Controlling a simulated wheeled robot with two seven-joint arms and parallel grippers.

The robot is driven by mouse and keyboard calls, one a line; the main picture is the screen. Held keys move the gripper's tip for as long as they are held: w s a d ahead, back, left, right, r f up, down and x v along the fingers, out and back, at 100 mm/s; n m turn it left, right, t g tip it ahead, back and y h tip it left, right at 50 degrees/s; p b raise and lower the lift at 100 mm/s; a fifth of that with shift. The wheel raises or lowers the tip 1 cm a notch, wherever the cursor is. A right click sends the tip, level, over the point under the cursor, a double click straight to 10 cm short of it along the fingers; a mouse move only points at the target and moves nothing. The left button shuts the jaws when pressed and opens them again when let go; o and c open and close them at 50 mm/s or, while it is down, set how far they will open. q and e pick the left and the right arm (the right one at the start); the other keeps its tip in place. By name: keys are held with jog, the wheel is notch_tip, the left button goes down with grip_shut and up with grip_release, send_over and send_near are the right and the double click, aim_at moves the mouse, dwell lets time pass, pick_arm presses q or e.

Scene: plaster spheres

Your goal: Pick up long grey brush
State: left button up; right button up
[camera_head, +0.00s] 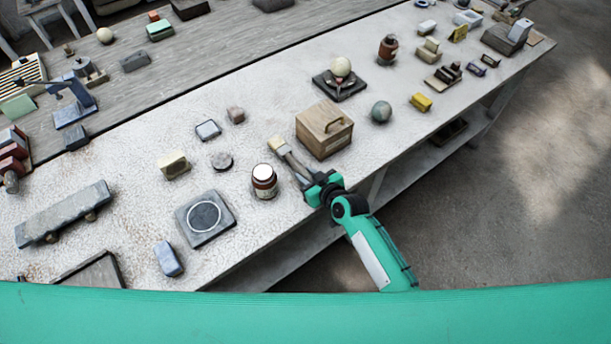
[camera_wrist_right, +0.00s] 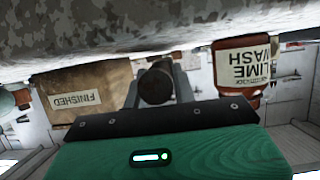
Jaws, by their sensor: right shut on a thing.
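My right gripper (camera_head: 298,172) is at the near edge of the pale table, between a wooden box and a brown jar. It is shut on the long grey brush (camera_head: 279,149), whose cream tip points away from my arm toward the upper left. In the right wrist view the gripper (camera_wrist_right: 158,92) has its grey fingers on either side of the dark round end of the brush (camera_wrist_right: 156,82). Much of the handle is hidden by the fingers. I cannot tell whether the brush touches the table. My left gripper is not in view.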

pick_arm(q)
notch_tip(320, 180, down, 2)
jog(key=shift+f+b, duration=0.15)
jog(key=shift+b, duration=1.05)
pick_arm(e)
notch_tip(320, 180, up, 19)
jog(key=shift+f, duration=0.2)
